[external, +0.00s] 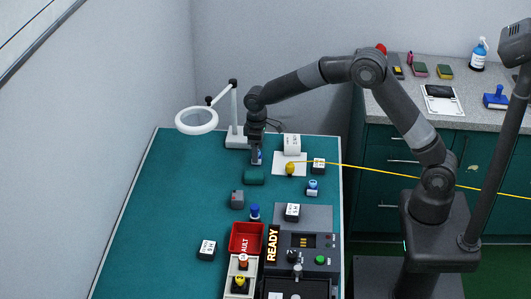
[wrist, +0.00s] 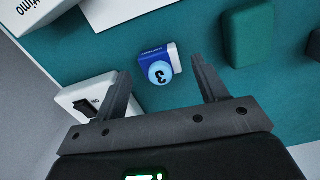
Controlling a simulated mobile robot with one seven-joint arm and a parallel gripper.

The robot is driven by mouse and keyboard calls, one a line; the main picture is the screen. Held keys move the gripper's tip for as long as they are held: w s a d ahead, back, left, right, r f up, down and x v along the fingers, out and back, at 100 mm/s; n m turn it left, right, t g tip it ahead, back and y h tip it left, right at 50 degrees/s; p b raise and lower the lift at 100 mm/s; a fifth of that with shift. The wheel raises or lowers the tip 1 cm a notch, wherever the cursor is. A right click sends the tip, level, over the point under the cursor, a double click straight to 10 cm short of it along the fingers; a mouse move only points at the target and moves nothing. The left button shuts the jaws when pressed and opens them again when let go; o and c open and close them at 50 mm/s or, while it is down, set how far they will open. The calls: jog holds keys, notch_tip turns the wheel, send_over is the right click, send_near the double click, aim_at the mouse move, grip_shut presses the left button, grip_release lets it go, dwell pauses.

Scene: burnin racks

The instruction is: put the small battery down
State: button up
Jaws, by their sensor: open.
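My gripper (wrist: 162,84) is open, with one finger on each side of the battery and visible gaps between. In the external view my gripper (external: 256,160) points down at the back of the bench, and a bit of blue shows between its fingers. I cannot tell how high the fingertips are above the bench.
A dark green block (external: 254,177) lies close in front of my gripper. The magnifier lamp's white base (external: 237,142) stands close behind it. A red bin (external: 245,229) and test unit (external: 310,242) stand nearer the front.

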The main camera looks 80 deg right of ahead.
notch_tip(320, 180, up, 10)
jog(key=s+a+r+t, duration=0.1)
jog(key=s+a+r, duration=0.4)
jog(key=s+r, duration=0.25)
jog(key=s+a+r+t, duration=0.25)
jog(key=s+a, duration=0.25)
jog(key=s, duration=0.5)
jog(key=s+a+r+t, duration=0.1)
jog(key=s+a+r, duration=0.3)
jog(key=s, duration=0.6)
jog(key=s+a+f, duration=0.1)
jog(key=s+f, duration=0.1)
jog(key=s, duration=0.3)
jog(key=s+a+f+t, duration=0.1)
jog(key=s+f, duration=0.1)
jog(key=s, duration=0.2)
jog(key=shift+s+a+n, duration=0.25)
jog(key=shift+s+n, duration=0.15)
jog(key=shift+o, duration=0.4)
